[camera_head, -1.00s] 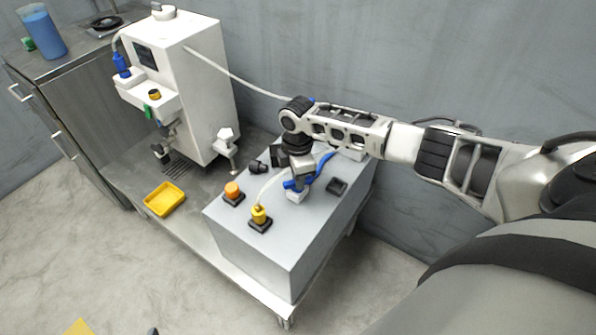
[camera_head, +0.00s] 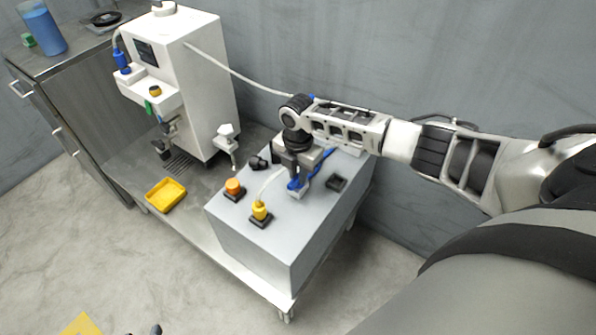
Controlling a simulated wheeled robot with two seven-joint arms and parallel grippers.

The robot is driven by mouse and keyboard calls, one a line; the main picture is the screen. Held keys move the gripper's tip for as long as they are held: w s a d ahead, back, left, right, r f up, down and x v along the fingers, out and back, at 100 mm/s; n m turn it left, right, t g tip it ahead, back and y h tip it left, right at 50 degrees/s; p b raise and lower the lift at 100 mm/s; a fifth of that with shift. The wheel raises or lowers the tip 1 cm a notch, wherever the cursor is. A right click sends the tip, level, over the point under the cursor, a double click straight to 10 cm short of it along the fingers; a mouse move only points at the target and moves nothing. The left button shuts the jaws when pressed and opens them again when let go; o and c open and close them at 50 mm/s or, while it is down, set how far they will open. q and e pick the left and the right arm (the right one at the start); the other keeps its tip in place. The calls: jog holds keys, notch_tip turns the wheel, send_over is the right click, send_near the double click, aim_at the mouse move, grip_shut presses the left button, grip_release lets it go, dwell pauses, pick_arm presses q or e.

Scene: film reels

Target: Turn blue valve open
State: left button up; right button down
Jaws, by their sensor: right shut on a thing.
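The blue valve (camera_head: 294,185) sits on a small white base on top of the grey box (camera_head: 256,246). A blue piece runs up and right from it, beside the gripper. My right gripper (camera_head: 297,180) reaches down from above and is shut on the blue valve. The fingers and wrist hide part of the valve, so its exact angle is hard to tell.
An orange knob (camera_head: 233,186) and a yellow connector (camera_head: 260,210) with a white cable stand left of the valve. A black socket (camera_head: 336,183) is to its right. A white machine (camera_head: 205,90) and a yellow tray (camera_head: 166,195) are farther left on the cart.

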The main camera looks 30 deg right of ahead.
jog(key=shift+a, duration=0.1)
dwell(0.3)
jog(key=c, duration=1.4)
grip_release()
jog(key=shift+o, duration=0.2)
notch_tip(320, 180, up, 16)
jog(key=p, duration=0.1)
jog(key=s+a+f+m+t+y, duration=0.2)
jog(key=s+a+f+m, duration=0.2)
jog(key=a+f, duration=0.35)
jog(key=s+a+f+m+t+y, duration=0.2)
jog(key=s+a+f+m+t, duration=0.25)
jog(key=a, duration=0.45)
jog(key=s+d+m+t, duration=0.1)
jog(key=s+m+t, duration=0.3)
jog(key=s+m, duration=0.6)
jog(key=shift+s+d+r+m+h, duration=0.2)
jog(key=shift+s+d+m+h, duration=0.15)
jog(key=shift+m, duration=0.5)
